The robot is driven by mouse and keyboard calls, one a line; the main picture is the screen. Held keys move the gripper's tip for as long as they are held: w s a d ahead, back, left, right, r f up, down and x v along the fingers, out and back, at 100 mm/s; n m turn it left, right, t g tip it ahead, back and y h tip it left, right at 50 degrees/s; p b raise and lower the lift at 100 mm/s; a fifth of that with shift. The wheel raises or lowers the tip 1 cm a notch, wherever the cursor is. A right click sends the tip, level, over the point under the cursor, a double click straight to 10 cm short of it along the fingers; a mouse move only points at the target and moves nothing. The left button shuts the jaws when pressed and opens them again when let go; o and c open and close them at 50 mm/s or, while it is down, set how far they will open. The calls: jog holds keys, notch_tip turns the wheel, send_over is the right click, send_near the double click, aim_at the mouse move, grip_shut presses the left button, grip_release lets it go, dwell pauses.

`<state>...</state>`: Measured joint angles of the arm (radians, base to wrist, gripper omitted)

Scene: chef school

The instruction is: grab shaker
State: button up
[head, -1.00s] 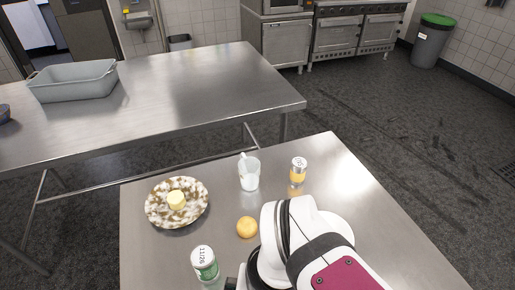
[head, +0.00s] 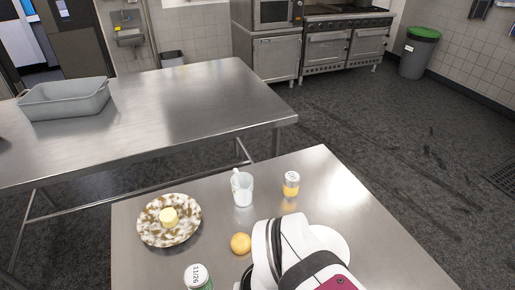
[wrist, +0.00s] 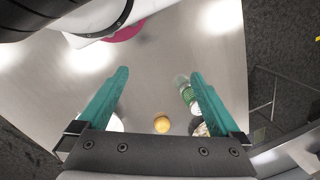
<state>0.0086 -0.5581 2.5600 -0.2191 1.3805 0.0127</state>
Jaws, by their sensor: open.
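Two jars could be the shaker. One is a small clear jar with yellow-orange contents and a pale lid (head: 291,184), at the back right of the near table. The other is a jar with green contents and a white top marked 11/26 (head: 198,274), at the front left, cut by the picture's bottom edge. The green jar (wrist: 184,92) also shows in the wrist view, just beside the right finger and partly hidden by it. My gripper (wrist: 159,73) is open and empty above the table. Its fingers are out of sight in the head view.
A round yellow-brown item (head: 241,243) lies near my arm. A white cup (head: 242,190) with something sticking out stands behind. The near table's (head: 330,185) back right is clear.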

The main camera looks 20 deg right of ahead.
jog(key=w+f+t, duration=0.3)
jog(key=w, duration=0.8)
jog(key=m+t+h, duration=0.3)
jog(key=t+h, duration=0.4)
jog(key=h, duration=0.4)
send_near(289, 187)
jog(key=x, duration=1.3)
grip_shut()
